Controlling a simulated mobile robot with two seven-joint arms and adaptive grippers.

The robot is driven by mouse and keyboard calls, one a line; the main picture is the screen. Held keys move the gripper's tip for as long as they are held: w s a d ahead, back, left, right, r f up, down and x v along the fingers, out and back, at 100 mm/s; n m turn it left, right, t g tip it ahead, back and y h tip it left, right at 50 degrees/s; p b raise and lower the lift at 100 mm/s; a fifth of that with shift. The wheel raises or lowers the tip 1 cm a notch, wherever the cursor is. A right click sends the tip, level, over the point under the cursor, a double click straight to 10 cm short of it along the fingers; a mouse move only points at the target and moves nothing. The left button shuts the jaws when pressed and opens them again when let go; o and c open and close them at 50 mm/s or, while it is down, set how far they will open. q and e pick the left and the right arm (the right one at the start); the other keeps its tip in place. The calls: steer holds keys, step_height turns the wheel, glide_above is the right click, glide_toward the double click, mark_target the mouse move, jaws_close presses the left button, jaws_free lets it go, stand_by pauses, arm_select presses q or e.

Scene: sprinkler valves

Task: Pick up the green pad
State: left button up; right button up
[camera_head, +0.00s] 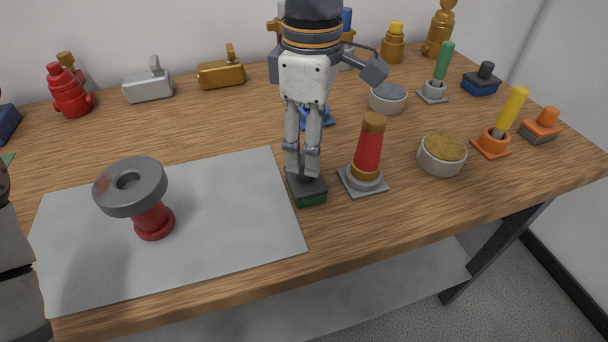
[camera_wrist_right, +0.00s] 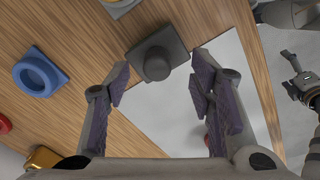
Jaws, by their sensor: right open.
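The green pad (camera_head: 308,197) is a small block with a dark grey top and a green lower edge. It sits on the wooden table at the right edge of the grey sheet. In the right wrist view the pad (camera_wrist_right: 160,45) shows as a dark square with a round knob. My right gripper (camera_head: 303,172) points down over it, open and empty. In the wrist view the knob lies between and a little beyond the fingertips (camera_wrist_right: 160,72); contact cannot be told. At the left edge, part of my left arm shows, with its gripper unclear.
A red-and-gold cone on a grey base (camera_head: 368,160) stands close right of the pad. A blue piece (camera_head: 317,117) lies behind my gripper. A red post with a grey wheel (camera_head: 130,187) stands on the grey sheet (camera_head: 230,230). Bowls and several handled parts stand right.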

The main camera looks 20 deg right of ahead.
steer(key=f, duration=0.5)
steer(key=shift+w+a, duration=0.2)
steer(key=shift+w, duration=0.1)
steer(key=shift+r, duration=0.1)
jaws_close()
step_height(320, 180, up, 4)
steer(key=shift+w+f, duration=0.1)
steer(key=shift+f, duration=0.1)
steer(key=s+a+r, duration=0.3)
steer(key=s+r, duration=0.1)
steer(key=s, duration=0.2)
steer(key=s+a+r, duration=0.2)
steer(key=s+r, duration=0.3)
steer(key=s, duration=0.2)
steer(key=shift+a+r, duration=0.25)
steer(key=shift+a, duration=0.15)
steer(key=c, duration=1.1)
jaws_free()
steer(key=shift+c, duration=0.2)
